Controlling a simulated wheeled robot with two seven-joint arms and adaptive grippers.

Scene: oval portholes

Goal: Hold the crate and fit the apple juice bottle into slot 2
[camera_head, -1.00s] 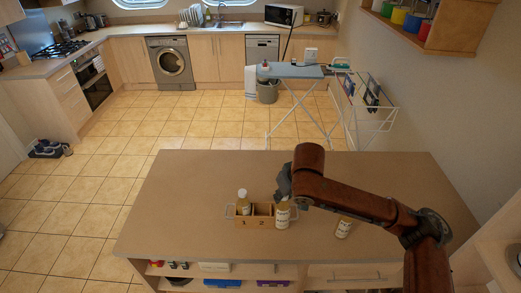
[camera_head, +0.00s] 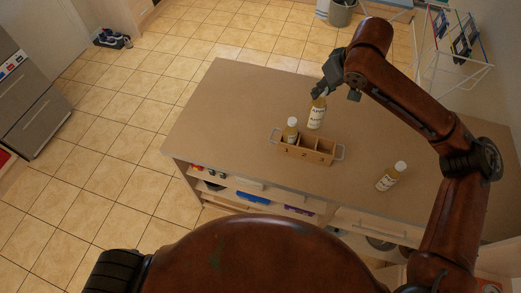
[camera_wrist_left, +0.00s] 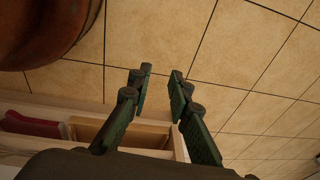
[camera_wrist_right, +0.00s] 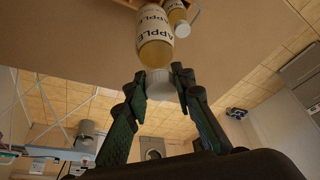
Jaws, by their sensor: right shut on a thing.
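The wooden crate (camera_head: 306,153) stands on the brown counter with a grey handle at each end. A bottle with a pale cap (camera_head: 291,129) stands in its leftmost compartment; the middle and right compartments look empty. My right gripper (camera_head: 319,94) is shut on the cap end of the apple juice bottle (camera_head: 316,116), labelled APPLE, which hangs nearly upright above or just behind the crate. This bottle fills the top of the right wrist view (camera_wrist_right: 155,38). My left gripper (camera_wrist_left: 160,92) is open and empty in the left wrist view, away from the crate.
The counter left of the crate is clear. Open shelves with small items (camera_head: 253,197) lie under the front edge. A drying rack (camera_head: 455,50) stands behind on the floor.

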